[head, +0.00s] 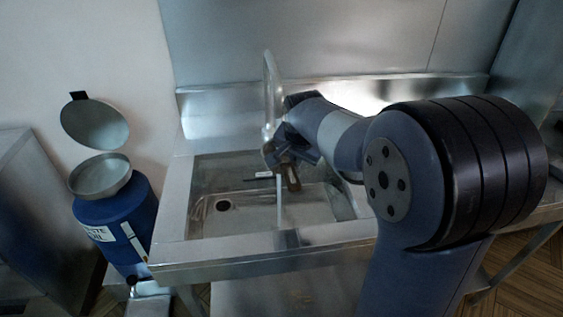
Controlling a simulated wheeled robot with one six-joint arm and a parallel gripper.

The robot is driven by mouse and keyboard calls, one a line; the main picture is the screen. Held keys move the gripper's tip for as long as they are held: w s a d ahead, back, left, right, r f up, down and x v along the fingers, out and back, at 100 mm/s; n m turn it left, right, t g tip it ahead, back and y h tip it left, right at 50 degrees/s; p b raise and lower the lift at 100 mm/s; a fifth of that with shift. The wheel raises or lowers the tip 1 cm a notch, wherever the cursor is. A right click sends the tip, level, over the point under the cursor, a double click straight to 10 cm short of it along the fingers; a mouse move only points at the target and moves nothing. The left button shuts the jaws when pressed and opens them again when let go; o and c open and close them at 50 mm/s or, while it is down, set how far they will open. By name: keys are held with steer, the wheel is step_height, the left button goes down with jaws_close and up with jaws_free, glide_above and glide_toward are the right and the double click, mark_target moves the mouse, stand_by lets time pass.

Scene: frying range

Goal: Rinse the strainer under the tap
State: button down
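The tap (270,85) is a tall pale spout at the back of the steel sink (225,195). A thin pale vertical streak, which looks like running water (279,205), drops from near the tap into the basin. My gripper (286,168) is over the basin, beside the tap and close to the streak. Brownish parts show at its end, but I cannot tell whether they are its fingers or something held. My arm hides part of the basin's right side. I cannot make out the strainer clearly.
A blue waste-oil drum (118,220) stands left of the sink, with a round metal pan (101,176) on top and a raised round lid (95,124) above. A dark drain (223,205) shows in the basin. A steel counter (25,190) is at far left.

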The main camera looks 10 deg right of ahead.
steer(key=shift+w+d, duration=0.3)
steer(key=shift+d, duration=0.05)
steer(key=s+d+b, duration=0.1)
steer(key=s+d, duration=0.4)
steer(key=s, duration=0.1)
stand_by(0.7)
steer(key=shift+s+d+r, duration=0.1)
stand_by(1.1)
steer(key=s+d+r+p, duration=0.2)
steer(key=s+d+r, duration=0.1)
steer(key=shift+s+r+p, duration=0.35)
steer(key=shift+s+r, duration=0.05)
steer(key=shift+s, duration=0.1)
stand_by(0.7)
